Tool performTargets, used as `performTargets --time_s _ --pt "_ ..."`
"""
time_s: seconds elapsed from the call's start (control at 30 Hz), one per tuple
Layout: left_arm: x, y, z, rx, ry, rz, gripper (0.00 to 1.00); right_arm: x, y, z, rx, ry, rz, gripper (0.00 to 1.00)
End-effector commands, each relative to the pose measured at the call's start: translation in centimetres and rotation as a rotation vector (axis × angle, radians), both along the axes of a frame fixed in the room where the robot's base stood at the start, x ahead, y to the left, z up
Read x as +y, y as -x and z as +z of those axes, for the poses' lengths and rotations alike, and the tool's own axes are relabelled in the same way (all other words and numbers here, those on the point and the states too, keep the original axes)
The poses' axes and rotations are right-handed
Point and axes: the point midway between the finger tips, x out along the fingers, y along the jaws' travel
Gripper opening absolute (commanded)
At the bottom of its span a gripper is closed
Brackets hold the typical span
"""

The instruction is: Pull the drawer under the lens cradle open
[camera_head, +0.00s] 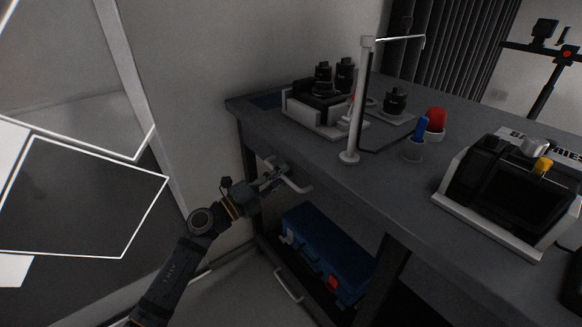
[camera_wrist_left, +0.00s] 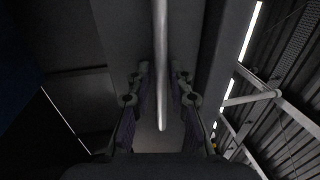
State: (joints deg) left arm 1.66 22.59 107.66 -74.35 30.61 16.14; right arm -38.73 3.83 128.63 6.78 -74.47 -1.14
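The lens cradle (camera_head: 297,113), a white stand holding several black lenses, sits at the far left corner of the grey table. Below it, under the tabletop, a pale bar handle (camera_head: 297,185) sticks out from the drawer; the drawer front is dark and hard to make out. My left gripper (camera_head: 279,176) is at this handle. In the left wrist view, the handle bar (camera_wrist_left: 160,70) runs between the two fingers of my left gripper (camera_wrist_left: 160,90), with a gap on each side. The gripper is open around the bar. My right gripper is not in view.
A grey table (camera_head: 350,190) carries a lamp post (camera_head: 356,105), a red-topped item (camera_head: 436,120), a blue item in a cup (camera_head: 413,150) and a black battery box (camera_head: 510,190). A blue case (camera_head: 325,245) lies on the shelf below. A wall stands behind.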

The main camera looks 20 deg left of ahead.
Motion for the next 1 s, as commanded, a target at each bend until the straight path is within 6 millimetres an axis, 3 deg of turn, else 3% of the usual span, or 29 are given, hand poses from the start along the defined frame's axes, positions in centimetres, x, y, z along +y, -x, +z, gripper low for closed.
performTargets --time_s 0.27,0.43,1.0 --pt "-0.05 0.04 0.0 0.0 0.0 0.001 0.2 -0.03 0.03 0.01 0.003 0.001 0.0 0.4" --pt "-0.04 0.03 0.0 0.001 0.0 0.001 0.0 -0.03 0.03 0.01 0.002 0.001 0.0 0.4" --pt "0.25 -0.25 -0.03 0.001 -0.002 0.001 0.0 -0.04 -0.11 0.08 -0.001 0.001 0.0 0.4"
